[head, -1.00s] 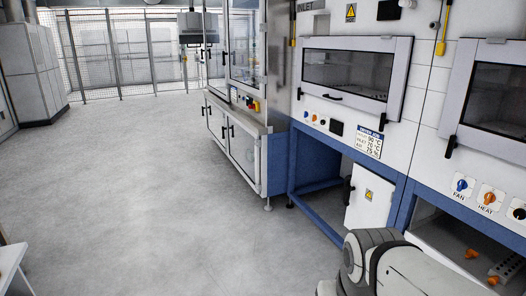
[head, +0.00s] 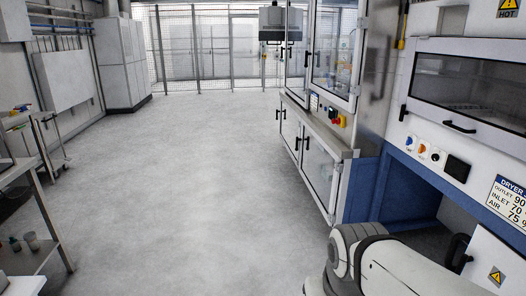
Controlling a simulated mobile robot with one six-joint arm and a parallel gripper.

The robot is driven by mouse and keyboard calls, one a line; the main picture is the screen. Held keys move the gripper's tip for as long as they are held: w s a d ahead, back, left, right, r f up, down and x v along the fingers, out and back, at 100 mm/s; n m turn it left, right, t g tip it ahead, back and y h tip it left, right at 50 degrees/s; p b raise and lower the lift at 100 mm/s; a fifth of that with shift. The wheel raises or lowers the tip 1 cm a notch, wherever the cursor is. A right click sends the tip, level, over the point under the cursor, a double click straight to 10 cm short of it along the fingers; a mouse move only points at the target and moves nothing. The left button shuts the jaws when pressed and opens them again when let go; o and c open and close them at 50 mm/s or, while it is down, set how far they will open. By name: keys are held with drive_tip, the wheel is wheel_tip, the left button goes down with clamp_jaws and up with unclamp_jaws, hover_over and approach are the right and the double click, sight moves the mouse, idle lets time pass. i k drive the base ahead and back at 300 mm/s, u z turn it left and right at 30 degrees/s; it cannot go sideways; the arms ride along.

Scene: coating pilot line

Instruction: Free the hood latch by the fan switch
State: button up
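The hood (head: 463,88) is a pale-framed cover with a dark window on the dryer front at the right of the head view. A small black upright lever (head: 403,112), which looks like its latch, sits at its lower left corner. A black bar handle (head: 460,127) is on its lower edge. Just below the lever is a blue knob (head: 409,143), likely the fan switch; its label is too small to read. The hood looks closed. My gripper is out of view; only part of my arm shows at the bottom.
An orange knob (head: 423,150) and a black box (head: 457,168) are right of the blue knob. A glass-doored cabinet (head: 321,170) stands left of the dryer. A shelved cart (head: 48,215) is at the left. The grey floor (head: 200,180) between is clear.

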sight(403, 113)
drive_tip(key=i, duration=1.55)
drive_tip(key=z, duration=0.9)
drive_tip(key=i, duration=1.95)
drive_tip(key=z, duration=0.8)
